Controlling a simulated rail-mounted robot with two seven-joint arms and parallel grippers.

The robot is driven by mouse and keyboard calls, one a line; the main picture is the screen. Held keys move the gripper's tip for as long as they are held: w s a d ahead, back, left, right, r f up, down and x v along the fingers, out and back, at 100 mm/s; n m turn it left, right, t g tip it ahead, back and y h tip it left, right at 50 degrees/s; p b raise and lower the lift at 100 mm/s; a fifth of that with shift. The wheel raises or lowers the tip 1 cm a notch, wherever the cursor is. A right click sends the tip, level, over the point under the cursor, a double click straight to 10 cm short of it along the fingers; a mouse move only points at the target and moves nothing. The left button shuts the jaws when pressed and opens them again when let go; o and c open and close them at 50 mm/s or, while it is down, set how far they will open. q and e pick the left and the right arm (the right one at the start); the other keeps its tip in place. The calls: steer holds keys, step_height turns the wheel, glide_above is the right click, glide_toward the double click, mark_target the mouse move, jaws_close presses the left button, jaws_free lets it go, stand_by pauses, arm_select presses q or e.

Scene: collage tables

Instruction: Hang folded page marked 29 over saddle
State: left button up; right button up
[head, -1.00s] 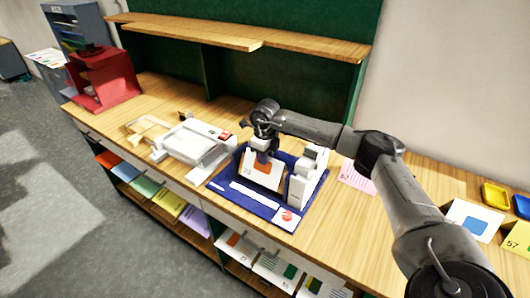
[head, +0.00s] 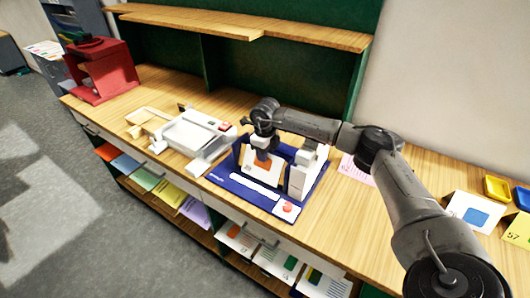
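A folded white page with an orange patch (head: 249,172) stands tilted in the blue-based machine (head: 225,181) on the bench; its number is too small to read surely. My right gripper (head: 262,155) points down at the page's top edge and overlaps it in the head view. Whether its fingers are shut on the page cannot be made out. Any saddle under the page is hidden by the page and gripper. A white upright block (head: 302,175) stands at the machine's right side. My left gripper is out of view.
A white machine (head: 190,140) stands left of the blue one, and a red stand (head: 103,75) is at the far left. A pink sheet (head: 355,172) and a folded card with a blue patch (head: 472,214) lie to the right. A wooden shelf (head: 240,25) overhangs the back.

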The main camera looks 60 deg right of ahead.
steer(key=o, duration=0.4)
steer(key=shift+r+p, duration=0.9)
steer(key=shift+r, duration=6)
